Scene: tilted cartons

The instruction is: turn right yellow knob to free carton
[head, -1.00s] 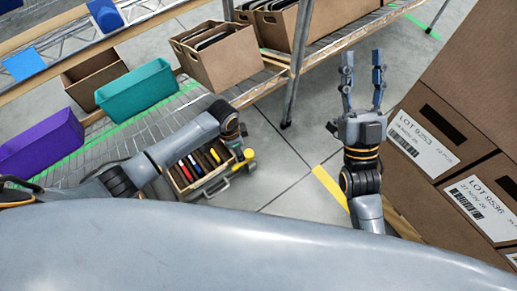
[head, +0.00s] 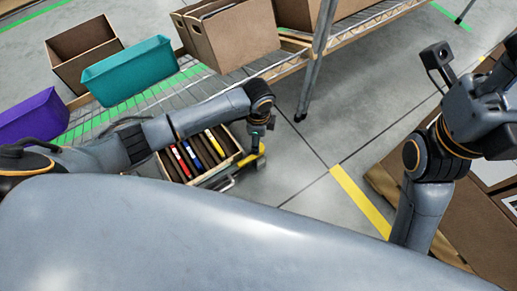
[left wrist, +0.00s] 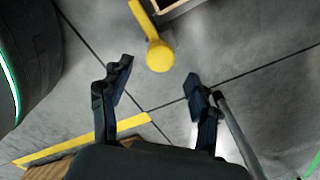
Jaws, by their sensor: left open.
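A tilted open carton (head: 236,139) holding several files with coloured spines sits at the front end of the shelf in the head view. A yellow knob (head: 250,160) is at its right corner, partly hidden by my left gripper (head: 256,143). In the left wrist view the yellow knob (left wrist: 160,57) has a round end and a yellow bar. My left gripper (left wrist: 158,82) is open, its fingertips either side of the knob's line and apart from it. My right gripper (head: 475,70) is raised at the right edge; its fingers are not clear.
A teal bin (head: 128,72), a purple bin (head: 32,118) and brown cartons (head: 230,35) stand on the wire shelf. A shelf post (head: 318,60) rises nearby. Labelled cartons (head: 480,215) are at lower right. Grey floor with a yellow strip (head: 358,200) lies between.

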